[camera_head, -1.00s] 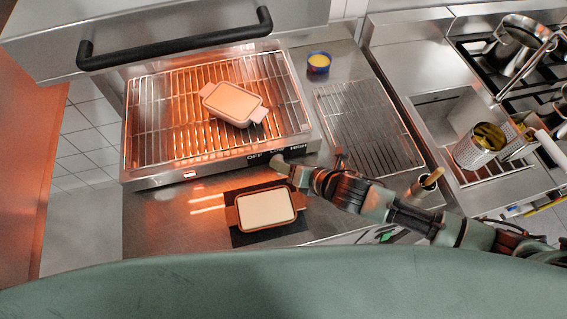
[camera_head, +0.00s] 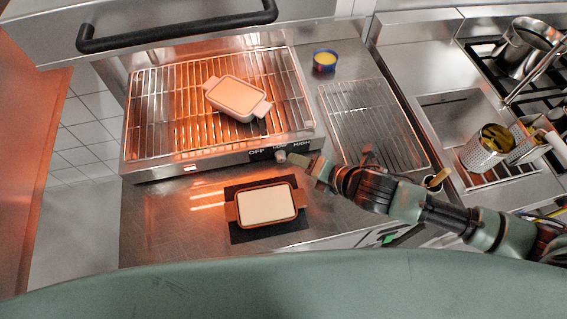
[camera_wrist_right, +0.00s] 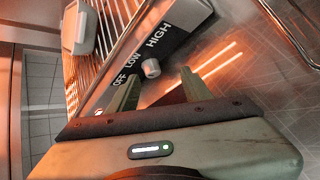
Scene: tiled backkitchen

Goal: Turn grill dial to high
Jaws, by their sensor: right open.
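The grill (camera_head: 150,172) has a front panel marked OFF, LOW and HIGH, with a small grey dial (camera_head: 281,156) below the labels. The dial also shows in the right wrist view (camera_wrist_right: 151,68), just beyond and between my fingertips. Its pointer setting is too small to tell. My right gripper (camera_head: 306,161) is open and empty in front of the panel, close to the dial. In the right wrist view its two fingers (camera_wrist_right: 158,87) are spread apart and appear clear of the dial. My left gripper is not in view.
A pale dish (camera_head: 236,97) sits on the glowing grill rack. A second dish (camera_head: 266,206) rests on a dark mat (camera_head: 238,234) below the panel. A blue bowl (camera_head: 324,61) and a wire rack (camera_head: 372,120) are to the right.

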